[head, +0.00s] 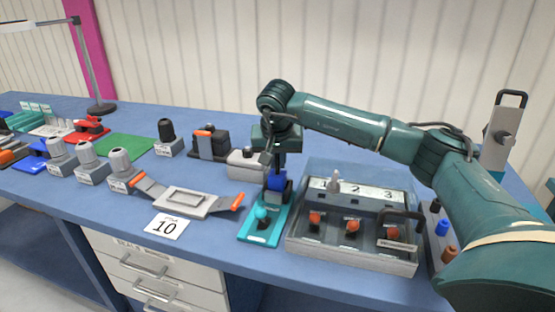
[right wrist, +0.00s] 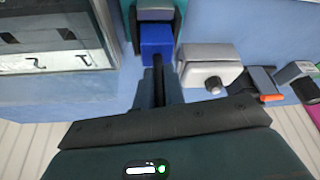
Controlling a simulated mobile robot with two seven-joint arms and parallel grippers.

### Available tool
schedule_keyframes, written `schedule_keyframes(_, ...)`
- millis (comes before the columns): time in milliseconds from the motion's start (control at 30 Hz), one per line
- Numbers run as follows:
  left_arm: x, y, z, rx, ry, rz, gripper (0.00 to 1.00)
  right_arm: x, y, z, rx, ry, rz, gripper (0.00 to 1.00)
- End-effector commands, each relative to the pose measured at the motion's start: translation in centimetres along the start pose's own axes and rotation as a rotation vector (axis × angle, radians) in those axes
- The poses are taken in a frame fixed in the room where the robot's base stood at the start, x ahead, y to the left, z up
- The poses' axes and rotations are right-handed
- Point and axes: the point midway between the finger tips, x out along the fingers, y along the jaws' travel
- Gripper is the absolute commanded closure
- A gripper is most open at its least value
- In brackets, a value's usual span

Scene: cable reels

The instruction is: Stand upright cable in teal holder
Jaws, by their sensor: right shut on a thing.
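My right gripper (head: 279,166) points down over the far end of the teal holder (head: 262,236), which lies flat near the table's front and has a teal knob (head: 262,213) at its near end. In the right wrist view, the gripper (right wrist: 158,90) is shut on a thin black cable (right wrist: 158,70). The cable runs along a blue block (right wrist: 157,40), which also shows just under the fingers in the head view (head: 276,181). The block is at the holder's dark upright part; whether it is seated there I cannot tell. My left gripper is out of view.
A clear-walled box (head: 350,259) with orange knobs and numbered labels stands close right of the holder. A grey box (head: 247,165) stands close behind left. A grey plate with orange-ended handles (head: 186,202) lies left. A card marked 10 (head: 166,227) lies at the front edge.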

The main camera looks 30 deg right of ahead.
Motion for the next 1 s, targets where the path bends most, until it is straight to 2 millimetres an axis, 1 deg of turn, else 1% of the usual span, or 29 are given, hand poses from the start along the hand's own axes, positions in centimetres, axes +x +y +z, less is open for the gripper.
schedule_keyframes(167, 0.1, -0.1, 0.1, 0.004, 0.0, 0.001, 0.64, 0.2, 0.0, 0.0, 0.001, 0.001, -0.001, 1.0)
schedule_keyframes(600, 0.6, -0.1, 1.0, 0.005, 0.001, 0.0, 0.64, 2.0, 0.0, 0.8, 0.0, 0.001, 0.0, 1.0)
schedule_keyframes(933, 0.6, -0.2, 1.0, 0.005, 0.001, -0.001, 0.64, 2.1, 0.0, 0.8, 0.001, 0.001, -0.001, 1.0)
schedule_keyframes(967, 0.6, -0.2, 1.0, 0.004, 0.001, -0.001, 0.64, 2.1, 0.0, 0.8, 0.001, 0.001, -0.001, 0.86)
schedule_keyframes(1000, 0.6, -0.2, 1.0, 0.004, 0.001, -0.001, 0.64, 2.1, 0.0, 0.8, 0.001, 0.001, -0.001, 0.83)
